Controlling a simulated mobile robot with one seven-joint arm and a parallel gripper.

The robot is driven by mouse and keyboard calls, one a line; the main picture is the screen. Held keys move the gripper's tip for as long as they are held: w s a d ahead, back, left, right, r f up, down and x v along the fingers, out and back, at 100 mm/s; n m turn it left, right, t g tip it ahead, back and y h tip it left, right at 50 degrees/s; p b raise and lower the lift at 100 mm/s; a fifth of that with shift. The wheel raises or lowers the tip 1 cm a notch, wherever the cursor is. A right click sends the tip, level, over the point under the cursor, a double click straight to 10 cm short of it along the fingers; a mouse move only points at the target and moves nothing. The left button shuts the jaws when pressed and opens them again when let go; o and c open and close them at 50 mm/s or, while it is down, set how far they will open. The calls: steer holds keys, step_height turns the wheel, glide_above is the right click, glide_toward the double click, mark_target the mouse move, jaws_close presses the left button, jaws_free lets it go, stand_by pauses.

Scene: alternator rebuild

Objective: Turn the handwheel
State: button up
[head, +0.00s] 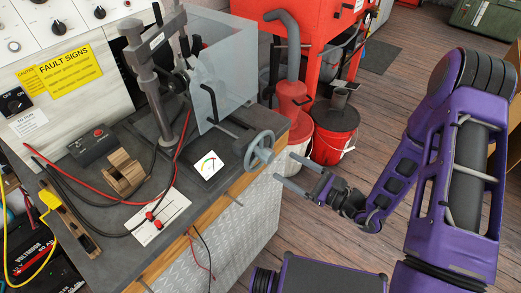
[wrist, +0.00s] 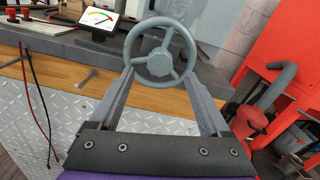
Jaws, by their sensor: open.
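The handwheel (head: 260,150) is a grey spoked wheel at the front right edge of the workbench. In the wrist view the handwheel (wrist: 160,54) faces me, with a round hub and three spokes. My gripper (head: 287,169) is just to the right of the wheel in the head view, its fingers pointing at it. In the wrist view my gripper (wrist: 160,75) is open, one finger on each side of the wheel's lower part. I cannot tell whether the fingers touch the rim.
The workbench (head: 225,185) carries a gauge display (head: 208,165), a clear guard (head: 228,70), a wooden block (head: 124,172) and cables. Red buckets (head: 335,130) and a red machine (head: 318,35) stand behind on the right. The wooden floor (head: 300,220) around my arm is open.

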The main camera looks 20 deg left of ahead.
mark_target(260, 152)
steer(key=x, duration=1)
steer(key=shift+a, duration=0.2)
jaws_close()
steer(key=shift+f, duration=0.1)
steer(key=n+b, duration=0.3)
steer(key=n, duration=0.1)
steer(key=shift+f, duration=0.15)
steer(key=shift+n+b, duration=1)
